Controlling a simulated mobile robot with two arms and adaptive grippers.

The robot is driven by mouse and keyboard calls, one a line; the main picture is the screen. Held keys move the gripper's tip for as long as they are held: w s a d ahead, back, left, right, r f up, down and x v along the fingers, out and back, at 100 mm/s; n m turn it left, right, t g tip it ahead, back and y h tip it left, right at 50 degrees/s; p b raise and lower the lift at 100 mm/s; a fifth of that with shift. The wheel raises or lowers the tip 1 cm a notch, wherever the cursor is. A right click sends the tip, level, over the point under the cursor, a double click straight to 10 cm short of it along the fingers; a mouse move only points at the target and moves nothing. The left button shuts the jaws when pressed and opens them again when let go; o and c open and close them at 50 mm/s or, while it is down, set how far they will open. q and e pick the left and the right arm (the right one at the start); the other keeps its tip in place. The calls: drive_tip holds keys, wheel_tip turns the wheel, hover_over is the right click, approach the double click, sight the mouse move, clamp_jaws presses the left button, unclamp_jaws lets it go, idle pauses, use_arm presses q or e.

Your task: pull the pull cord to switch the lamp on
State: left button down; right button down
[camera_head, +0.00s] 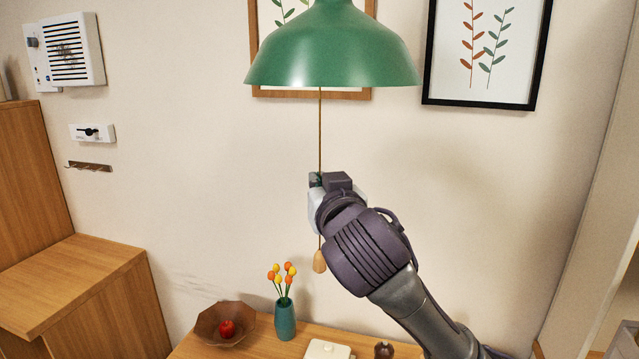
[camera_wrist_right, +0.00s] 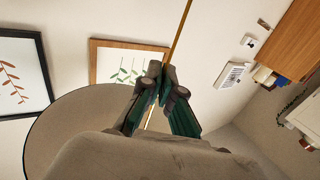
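A green lamp shade (camera_head: 333,50) hangs at the top centre of the head view. Its pull cord (camera_head: 320,130) drops straight down and ends in a small wooden knob (camera_head: 319,262). My right gripper (camera_head: 318,181) is at the cord, below the shade and above the knob. In the right wrist view, the fingers (camera_wrist_right: 162,82) converge on the cord (camera_wrist_right: 180,32), which runs between their tips; they look shut on it. A round brownish surface (camera_wrist_right: 70,135) there appears to be the shade's underside. My left gripper is not in view.
Below stand a teal vase (camera_head: 285,318) with orange and yellow flowers and a brown bowl (camera_head: 208,328) holding a red apple (camera_head: 227,328). Framed plant pictures (camera_head: 486,50) hang behind. A wooden cabinet (camera_head: 75,290) is at left. The air beside the cord is clear.

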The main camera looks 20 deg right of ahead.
drive_tip(key=shift+f, duration=0.2)
drive_tip(key=shift+f+b, duration=0.85)
drive_tip(key=shift+f, duration=0.15)
drive_tip(key=c, duration=1.2)
unclamp_jaws()
drive_tip(key=shift+s, duration=0.1)
drive_tip(key=shift+c, duration=0.2)
